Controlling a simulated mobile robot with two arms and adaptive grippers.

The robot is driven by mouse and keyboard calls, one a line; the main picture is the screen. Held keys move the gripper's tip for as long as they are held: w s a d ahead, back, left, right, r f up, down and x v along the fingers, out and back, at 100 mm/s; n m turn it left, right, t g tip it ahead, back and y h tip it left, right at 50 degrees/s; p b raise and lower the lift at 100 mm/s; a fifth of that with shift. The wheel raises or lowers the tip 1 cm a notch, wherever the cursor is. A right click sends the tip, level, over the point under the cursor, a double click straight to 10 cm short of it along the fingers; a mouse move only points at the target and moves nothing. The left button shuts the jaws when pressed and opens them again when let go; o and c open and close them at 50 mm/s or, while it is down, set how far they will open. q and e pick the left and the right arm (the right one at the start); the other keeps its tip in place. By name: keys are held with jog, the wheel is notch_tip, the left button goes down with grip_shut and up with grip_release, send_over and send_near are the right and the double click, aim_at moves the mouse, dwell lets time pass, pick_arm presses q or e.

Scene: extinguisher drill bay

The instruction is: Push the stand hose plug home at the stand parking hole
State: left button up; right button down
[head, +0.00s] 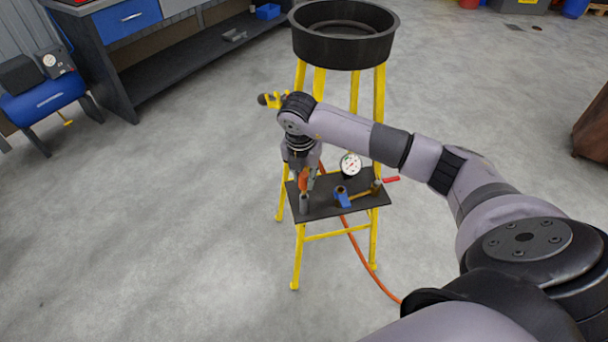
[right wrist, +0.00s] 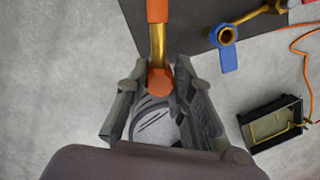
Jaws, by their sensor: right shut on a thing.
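My right gripper (head: 304,192) points down over the left part of the stand's dark shelf (head: 325,207). In the right wrist view its fingers (right wrist: 158,92) are closed around an orange and brass piece (right wrist: 157,45), which looks like the hose plug. An orange part (head: 304,178) also shows at the gripper in the head view. The parking hole cannot be made out, and whether the plug sits in anything is hidden by the fingers. My left gripper is in neither view.
On the shelf are a pressure gauge (head: 350,165), a blue-handled fitting (head: 343,195) and a red lever (head: 391,180). A black basin (head: 345,56) tops the yellow-legged stand. An orange hose (head: 360,255) runs down to the floor. Open floor (head: 150,220) lies left.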

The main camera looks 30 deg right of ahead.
aim_at(304, 186)
jog(key=shift+f, duration=0.1)
dwell(0.6)
jog(key=shift+f+b, duration=0.95)
jog(key=shift+f, duration=0.15)
jog(key=shift+f+b, duration=0.6)
jog(key=shift+f, duration=0.2)
dwell(0.6)
jog(key=c, duration=1.3)
grip_release()
